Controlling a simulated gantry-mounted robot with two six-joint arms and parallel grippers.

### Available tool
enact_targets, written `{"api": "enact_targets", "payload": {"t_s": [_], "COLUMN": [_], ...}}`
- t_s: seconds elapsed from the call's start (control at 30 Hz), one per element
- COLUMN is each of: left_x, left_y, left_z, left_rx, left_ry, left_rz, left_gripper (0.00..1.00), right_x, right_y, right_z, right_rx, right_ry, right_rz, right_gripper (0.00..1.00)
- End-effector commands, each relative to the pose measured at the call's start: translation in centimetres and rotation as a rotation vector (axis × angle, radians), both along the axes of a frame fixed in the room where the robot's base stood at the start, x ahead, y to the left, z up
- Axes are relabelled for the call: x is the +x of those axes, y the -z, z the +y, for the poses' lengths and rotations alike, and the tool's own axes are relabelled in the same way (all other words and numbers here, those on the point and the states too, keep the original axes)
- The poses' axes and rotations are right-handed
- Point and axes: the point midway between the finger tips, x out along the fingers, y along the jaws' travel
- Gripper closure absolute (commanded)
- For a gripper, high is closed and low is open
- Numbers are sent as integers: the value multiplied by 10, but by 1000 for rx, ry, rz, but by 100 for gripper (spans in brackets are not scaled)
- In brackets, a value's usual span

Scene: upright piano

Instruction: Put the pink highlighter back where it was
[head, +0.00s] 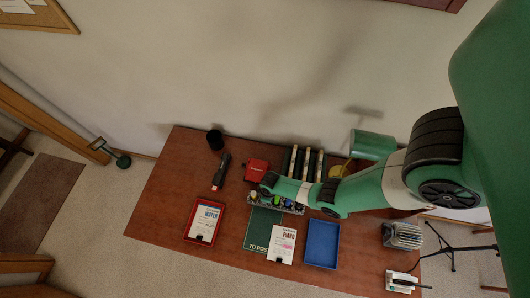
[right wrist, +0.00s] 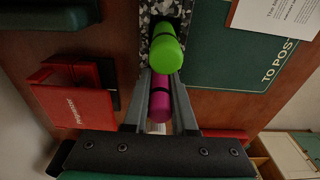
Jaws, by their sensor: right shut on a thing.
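The pink highlighter (right wrist: 160,104), with a dark band, lies between the two fingers of my right gripper (right wrist: 160,92), which is shut on it. A bright green highlighter (right wrist: 166,54) is just beyond the fingertips, over a speckled black-and-white holder (right wrist: 178,10). In the head view my right arm comes in from the right and its wrist is over that speckled holder (head: 290,207), which has several coloured items in it. The arm hides the right fingertips and the pink highlighter there. I cannot tell if the highlighter touches the holder. My left gripper is in neither view.
A red box (head: 257,170) stands left of the wrist, also in the wrist view (right wrist: 75,100). A green "TO POST" mat (head: 258,230), red tray (head: 190,233) and blue tray (head: 322,243) lie in front. A black cup (head: 215,139) stands at the back left. The table's left end is bare.

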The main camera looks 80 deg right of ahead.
Motion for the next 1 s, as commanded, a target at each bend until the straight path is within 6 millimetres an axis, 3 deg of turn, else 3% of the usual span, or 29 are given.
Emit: {"api": "enact_targets", "payload": {"t_s": [0.43, 0.47, 0.6, 0.77, 1.0], "left_x": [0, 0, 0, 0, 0], "left_y": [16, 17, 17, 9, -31], "left_z": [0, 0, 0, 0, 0], "left_rx": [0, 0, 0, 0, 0], "left_ry": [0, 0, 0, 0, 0], "left_rz": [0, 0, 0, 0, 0], "left_gripper": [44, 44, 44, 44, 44], "right_x": [-3, -3, -4, -4, -5], "right_y": [18, 19, 20, 12, -31], "right_z": [-1, -1, 0, -1, -1], "right_rx": [-5, -5, -4, -5, -4], "right_ry": [-2, -2, -2, -1, -1], "right_rz": [2, 3, 5, 4, 2], "right_gripper": [100, 73, 48, 45, 45]}}
